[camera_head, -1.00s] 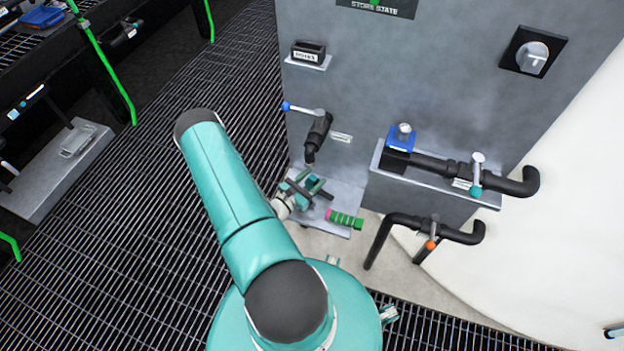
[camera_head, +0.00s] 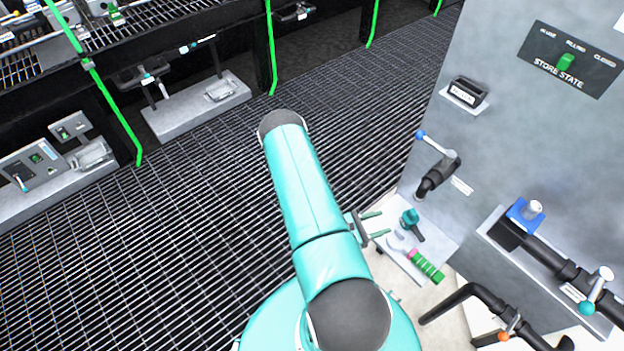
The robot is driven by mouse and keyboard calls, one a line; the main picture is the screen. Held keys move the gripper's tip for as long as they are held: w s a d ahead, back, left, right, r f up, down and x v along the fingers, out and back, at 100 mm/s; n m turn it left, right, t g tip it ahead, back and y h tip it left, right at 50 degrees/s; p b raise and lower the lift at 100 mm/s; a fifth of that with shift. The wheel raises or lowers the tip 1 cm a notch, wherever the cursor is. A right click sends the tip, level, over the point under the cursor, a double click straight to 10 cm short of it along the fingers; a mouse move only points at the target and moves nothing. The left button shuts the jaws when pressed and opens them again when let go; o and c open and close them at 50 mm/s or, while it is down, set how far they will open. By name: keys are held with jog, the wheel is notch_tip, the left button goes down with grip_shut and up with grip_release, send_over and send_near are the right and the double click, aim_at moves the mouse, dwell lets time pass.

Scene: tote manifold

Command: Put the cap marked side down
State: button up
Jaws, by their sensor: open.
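My gripper (camera_head: 376,225) is open and empty, its two teal fingers pointing right at the left side of a small grey shelf (camera_head: 440,240). A teal piece with a dark stem (camera_head: 409,219) is on the shelf, just right of the fingertips and apart from them. A pale round piece (camera_head: 397,240) lies in front of it. A green ridged cylinder with a pink end (camera_head: 427,265) lies near the shelf's front edge. I cannot tell for sure which of these is the cap, and no mark on it can be made out.
A black pipe with a blue-tipped lever (camera_head: 437,165) hangs from the grey panel above the shelf. A blue-capped fitting and black pipes (camera_head: 545,240) stand to the right. Grated floor (camera_head: 200,220) lies open to the left, with benches and green posts behind.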

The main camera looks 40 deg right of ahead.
jog(key=shift+w+r, duration=0.3)
jog(key=shift+r, duration=0.05)
jog(key=w+a+r+m+y, duration=0.2)
jog(key=w+a+r+m, duration=0.15)
jog(key=r, duration=0.45)
jog(key=w+a+r+m+y, duration=0.3)
jog(key=w+r, duration=0.2)
jog(key=r, duration=0.3)
jog(key=w+a+r+m+y, duration=0.2)
jog(key=w+a+r+m, duration=0.2)
jog(key=r, duration=0.4)
jog(key=a+r+m+t+y, duration=0.2)
jog(key=a+r+t+y, duration=0.6)
jog(key=a+r+t, duration=0.6)
jog(key=a+r, duration=0.9)
jog(key=a, duration=0.2)
jog(key=shift+s+a+y, duration=0.2)
jog(key=shift+a+y, duration=0.1)
jog(key=shift+y, duration=0.1)
